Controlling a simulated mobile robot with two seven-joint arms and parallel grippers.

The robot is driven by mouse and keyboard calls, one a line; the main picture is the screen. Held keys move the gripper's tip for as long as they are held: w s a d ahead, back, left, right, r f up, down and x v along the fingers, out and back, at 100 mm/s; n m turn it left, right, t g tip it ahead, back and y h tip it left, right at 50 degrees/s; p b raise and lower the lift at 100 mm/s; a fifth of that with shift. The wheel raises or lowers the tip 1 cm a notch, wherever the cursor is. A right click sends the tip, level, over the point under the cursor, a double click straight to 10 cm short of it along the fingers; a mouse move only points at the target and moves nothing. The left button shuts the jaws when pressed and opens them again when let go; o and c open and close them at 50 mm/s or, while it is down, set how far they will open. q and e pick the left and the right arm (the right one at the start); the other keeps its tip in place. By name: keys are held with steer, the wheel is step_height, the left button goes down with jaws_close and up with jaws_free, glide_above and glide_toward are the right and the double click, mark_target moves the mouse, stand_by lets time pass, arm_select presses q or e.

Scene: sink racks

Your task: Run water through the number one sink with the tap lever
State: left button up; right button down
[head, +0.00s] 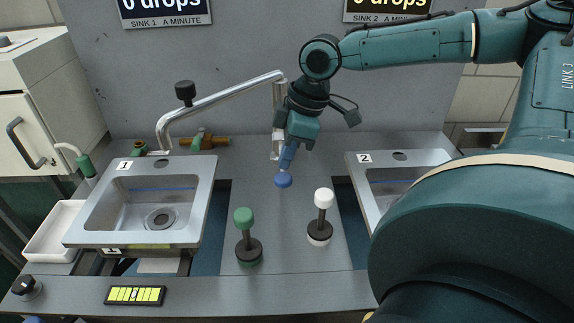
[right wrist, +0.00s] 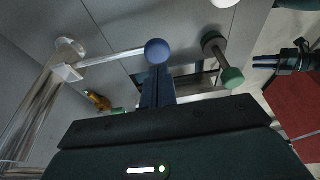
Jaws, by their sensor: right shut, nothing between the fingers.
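The number one sink (head: 140,212) is a steel basin on the left with a "1" label. No water shows. The tap lever is a thin rod with a blue ball (head: 283,180); its ball (right wrist: 157,52) and rod (right wrist: 112,58) show in the right wrist view. My right gripper (head: 287,158) is shut and empty, its blue fingertips (right wrist: 157,72) close to the ball; contact is unclear. My left gripper (right wrist: 264,61) shows small at the right wrist view's right edge; its opening is unclear.
A green-topped lever (head: 244,218) and a white-topped lever (head: 323,198) stand between the sinks. The number two sink (head: 385,180) is partly hidden by my right arm. A yellow-lit display (head: 135,295) and black knob (head: 27,286) sit on the front rail. A white tray (head: 50,245) is left.

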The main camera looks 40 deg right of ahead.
arm_select(q)
steer(key=shift+r, duration=0.15)
arm_select(e)
steer(key=shift+f, duration=1.2)
